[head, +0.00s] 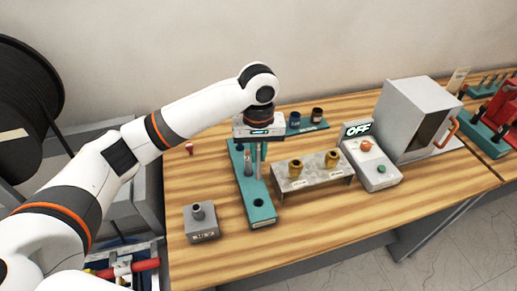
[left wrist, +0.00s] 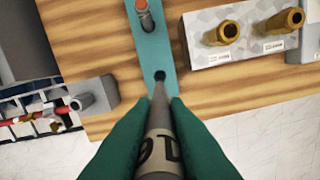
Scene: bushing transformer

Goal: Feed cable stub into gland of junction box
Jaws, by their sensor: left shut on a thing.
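My left gripper (head: 258,150) is over the teal rack in the head view. In the left wrist view its teal fingers (left wrist: 160,110) are shut on a grey rod with dark printed characters, seemingly the cable stub (left wrist: 158,132), which points away from the camera and narrows at its far end. The box (left wrist: 99,93) also shows at left in the wrist view, apart from the stub. My right gripper is not in view.
The teal rack (head: 260,213) has an empty hole at its near end and an orange-topped piece (left wrist: 143,17) in it. A grey stand with brass fittings (head: 314,180), an OFF switch box (head: 370,165) and a grey cabinet (head: 415,118) are to the right.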

